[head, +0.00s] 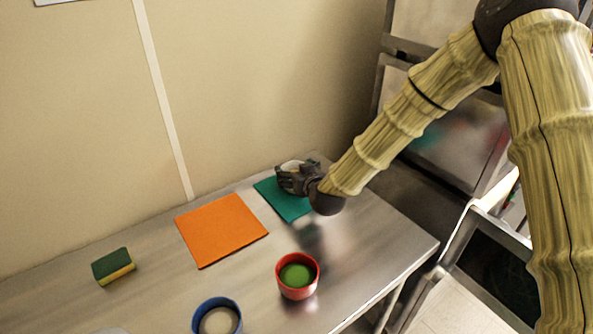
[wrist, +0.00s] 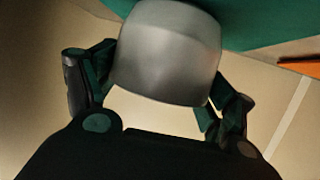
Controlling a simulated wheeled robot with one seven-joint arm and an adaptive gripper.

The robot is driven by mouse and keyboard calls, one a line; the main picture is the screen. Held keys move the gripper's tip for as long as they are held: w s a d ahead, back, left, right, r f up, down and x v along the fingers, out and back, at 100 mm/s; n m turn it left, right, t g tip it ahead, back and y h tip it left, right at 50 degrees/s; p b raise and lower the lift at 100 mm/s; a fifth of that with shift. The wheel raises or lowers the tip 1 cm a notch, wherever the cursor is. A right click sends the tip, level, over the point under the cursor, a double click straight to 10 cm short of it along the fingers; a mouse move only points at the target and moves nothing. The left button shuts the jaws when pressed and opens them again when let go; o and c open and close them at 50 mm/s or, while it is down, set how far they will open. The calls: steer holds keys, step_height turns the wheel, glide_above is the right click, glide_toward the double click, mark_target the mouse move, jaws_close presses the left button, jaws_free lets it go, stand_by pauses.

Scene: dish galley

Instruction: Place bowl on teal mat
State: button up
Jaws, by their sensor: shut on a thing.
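My gripper (head: 297,178) is over the teal mat (head: 284,206) at the back right of the steel table. It is shut on a bowl (wrist: 167,55), smooth and grey in the wrist view, with a finger on each side of it. In the head view only a pale bit of the bowl (head: 291,165) shows past my gripper. The teal mat also fills the top of the wrist view (wrist: 265,22), behind the bowl. I cannot tell whether the bowl touches the mat.
An orange mat (head: 221,229) lies left of the teal one. A green and yellow sponge (head: 113,266) lies farther left. A red cup (head: 297,277) with something green inside and a blue cup (head: 217,317) stand nearer the front. A wall (head: 80,130) rises behind the table.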

steer(key=shift+f, duration=0.1)
steer(key=shift+f, duration=0.15)
steer(key=o, duration=1.2)
steer(key=shift+r, duration=0.2)
steer(key=shift+s+d, duration=0.15)
steer(key=shift+s, duration=0.1)
steer(key=b+v, duration=0.2)
steer(key=v, duration=0.9)
steer(key=shift+s, duration=0.2)
